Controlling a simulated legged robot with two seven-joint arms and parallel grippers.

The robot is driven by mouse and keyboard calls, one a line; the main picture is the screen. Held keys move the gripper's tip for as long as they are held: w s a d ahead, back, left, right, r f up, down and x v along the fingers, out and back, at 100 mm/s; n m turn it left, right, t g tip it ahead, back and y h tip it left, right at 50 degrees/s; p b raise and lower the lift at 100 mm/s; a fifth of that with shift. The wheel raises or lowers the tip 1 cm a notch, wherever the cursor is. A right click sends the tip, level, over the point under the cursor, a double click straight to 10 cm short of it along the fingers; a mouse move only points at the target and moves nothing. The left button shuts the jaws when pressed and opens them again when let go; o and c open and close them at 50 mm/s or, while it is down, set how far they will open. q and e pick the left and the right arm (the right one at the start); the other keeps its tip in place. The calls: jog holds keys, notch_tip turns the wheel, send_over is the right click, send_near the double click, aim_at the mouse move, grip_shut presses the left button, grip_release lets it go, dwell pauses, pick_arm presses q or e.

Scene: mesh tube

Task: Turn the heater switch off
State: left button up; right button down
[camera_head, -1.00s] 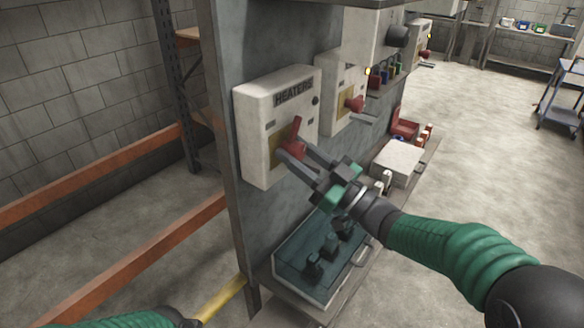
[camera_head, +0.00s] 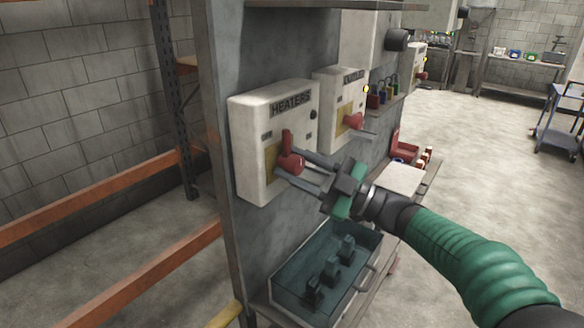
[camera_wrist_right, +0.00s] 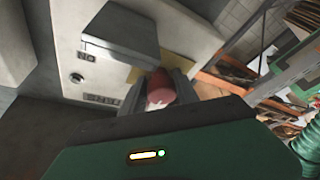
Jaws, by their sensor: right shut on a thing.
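The heater box is a pale box (camera_head: 250,140) labelled HEATERS, fixed to the grey panel. Its red rotary switch (camera_head: 289,158) sits on a yellow plate, with the handle pointing up. My right gripper (camera_head: 290,170) reaches in from the right, with its fingers on either side of the red knob and shut on it. In the right wrist view the red knob (camera_wrist_right: 161,88) sits between the two grey fingers, beside the box face (camera_wrist_right: 130,50) with its ON label. My left gripper does not show in the head view.
A second box (camera_head: 335,95) with a red switch (camera_head: 353,121) is just right of the heater box. A clear-lidded case (camera_head: 325,275) stands on the ledge below. Orange rails (camera_head: 100,205) run at left.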

jog(key=shift+s+r, duration=0.15)
jog(key=c, duration=1.2)
grip_release()
jog(key=shift+c, duration=0.2)
jog(key=shift+o, duration=1.4)
jog(key=shift+s+d+r, duration=0.1)
jog(key=shift+s, duration=0.1)
jog(key=shift+s+d, duration=0.1)
jog(key=shift+s, duration=0.05)
jog(key=shift+w+f, duration=0.2)
jog(key=shift+w, duration=0.05)
jog(key=shift+d+f, duration=0.15)
jog(key=shift+d, duration=0.15)
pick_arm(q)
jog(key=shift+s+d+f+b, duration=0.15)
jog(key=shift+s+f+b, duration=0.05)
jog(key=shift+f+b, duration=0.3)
pick_arm(e)
jog(key=v, duration=1.6)
jog(key=shift+s+d, duration=0.1)
jog(key=shift+s, duration=0.2)
